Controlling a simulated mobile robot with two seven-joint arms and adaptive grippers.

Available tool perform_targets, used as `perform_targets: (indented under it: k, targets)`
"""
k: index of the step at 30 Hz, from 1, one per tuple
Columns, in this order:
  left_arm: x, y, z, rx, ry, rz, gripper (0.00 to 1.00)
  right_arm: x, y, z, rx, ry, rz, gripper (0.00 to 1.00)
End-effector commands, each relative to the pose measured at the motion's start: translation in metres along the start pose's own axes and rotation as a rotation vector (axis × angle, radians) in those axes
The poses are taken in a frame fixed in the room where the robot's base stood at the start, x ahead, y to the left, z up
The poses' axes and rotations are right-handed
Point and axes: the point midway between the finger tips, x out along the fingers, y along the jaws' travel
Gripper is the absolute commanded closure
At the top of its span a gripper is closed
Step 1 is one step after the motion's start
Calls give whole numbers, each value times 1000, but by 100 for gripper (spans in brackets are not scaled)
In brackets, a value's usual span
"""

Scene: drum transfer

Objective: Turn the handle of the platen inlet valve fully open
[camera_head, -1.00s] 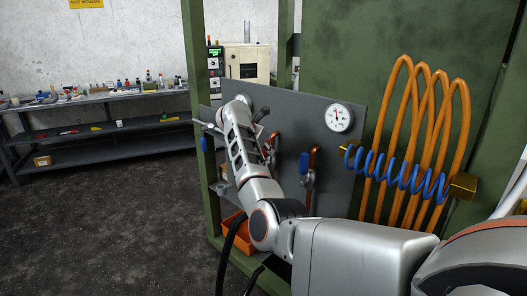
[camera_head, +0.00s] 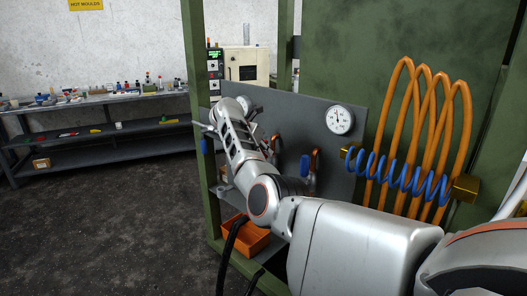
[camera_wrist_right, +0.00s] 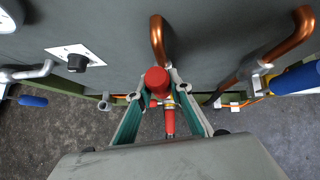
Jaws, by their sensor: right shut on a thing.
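In the right wrist view, my right gripper (camera_wrist_right: 159,95) is shut on a red valve handle (camera_wrist_right: 157,79), with its teal-padded fingers on either side. A copper pipe (camera_wrist_right: 157,35) rises from the panel just behind the handle. In the head view my right arm (camera_head: 235,145) reaches across to the grey panel (camera_head: 300,115) and hides the red handle and most of the gripper. No label naming the valve is readable. My left gripper is not in view.
Blue-handled valves flank the red one, at right (camera_wrist_right: 298,78) and left (camera_wrist_right: 33,101). A black knob (camera_wrist_right: 78,62) is on the panel. A pressure gauge (camera_head: 339,120), blue coil (camera_head: 400,178) and orange hoses (camera_head: 405,100) are right. An orange bin (camera_head: 243,237) sits below.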

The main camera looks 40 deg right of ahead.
Motion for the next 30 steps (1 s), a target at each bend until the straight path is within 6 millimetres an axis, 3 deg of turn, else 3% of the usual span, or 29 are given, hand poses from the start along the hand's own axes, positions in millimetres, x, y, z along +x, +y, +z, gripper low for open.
perform_targets:
  k: [1,3,16,30]
  targets:
    - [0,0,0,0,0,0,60,0,0,0,-4,-1,1,78]
    - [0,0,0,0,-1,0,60,0,0,0,-4,-1,1,63]
    - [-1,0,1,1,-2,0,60,-5,1,6,-1,-2,2,63]
    - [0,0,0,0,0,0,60,-60,0,60,-1,-1,2,63]
